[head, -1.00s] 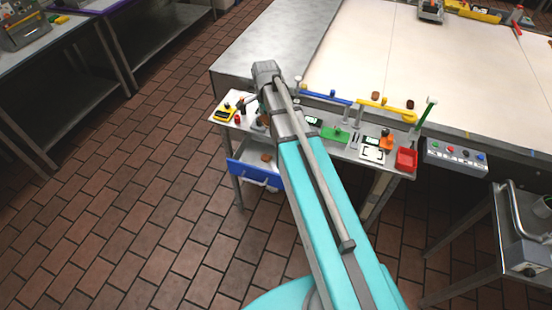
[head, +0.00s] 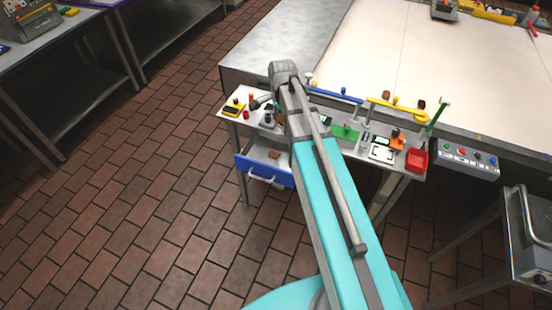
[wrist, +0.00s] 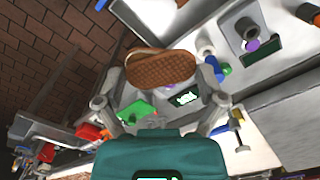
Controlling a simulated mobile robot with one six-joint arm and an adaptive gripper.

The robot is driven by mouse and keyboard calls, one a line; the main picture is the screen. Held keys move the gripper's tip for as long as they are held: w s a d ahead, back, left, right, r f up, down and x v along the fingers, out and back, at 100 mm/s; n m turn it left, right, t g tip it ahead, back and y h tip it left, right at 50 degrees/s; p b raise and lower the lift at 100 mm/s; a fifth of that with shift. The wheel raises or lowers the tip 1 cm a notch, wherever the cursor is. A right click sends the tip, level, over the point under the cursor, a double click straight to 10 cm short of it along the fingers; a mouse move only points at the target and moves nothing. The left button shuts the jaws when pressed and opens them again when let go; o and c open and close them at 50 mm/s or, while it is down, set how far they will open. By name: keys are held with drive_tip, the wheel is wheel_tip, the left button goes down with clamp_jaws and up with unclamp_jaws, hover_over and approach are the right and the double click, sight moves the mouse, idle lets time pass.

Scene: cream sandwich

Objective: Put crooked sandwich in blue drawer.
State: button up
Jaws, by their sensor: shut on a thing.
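A brown, waffle-patterned oval sandwich (wrist: 162,70) with a pale cream edge sits between the fingers of my gripper (wrist: 163,82) in the wrist view. My gripper is shut on it, and the sandwich looks tilted. The blue drawer (head: 264,172) is pulled open under the left end of the small work table in the head view. A small brown piece (head: 274,155) lies inside it. My arm hides most of the gripper and the held sandwich in the head view.
The small table carries a yellow device (head: 233,107), a green block (head: 345,132), a red bin (head: 416,160) and other small parts. Blue and yellow rails (head: 395,106) run along its back. A large pale conveyor (head: 400,50) lies behind. Tiled floor is clear at left.

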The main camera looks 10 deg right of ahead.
drive_tip(key=s+a+f+n+b, duration=0.1)
drive_tip(key=s+a+f+b, duration=0.4)
drive_tip(key=s+f+b, duration=0.3)
wheel_tip(320, 180, down, 4)
drive_tip(key=b, duration=0.3)
drive_tip(key=shift+n, duration=0.3)
drive_tip(key=shift+a, duration=0.15)
drive_tip(key=b, duration=0.9)
hover_over(259, 158)
drive_tip(key=f, duration=0.9)
drive_tip(key=shift+s, duration=0.35)
drive_tip(key=shift+w+f+b, duration=0.4)
drive_tip(key=shift+f+b, duration=0.4)
drive_tip(key=shift+b, duration=0.2)
drive_tip(key=shift+f+b, duration=1.2)
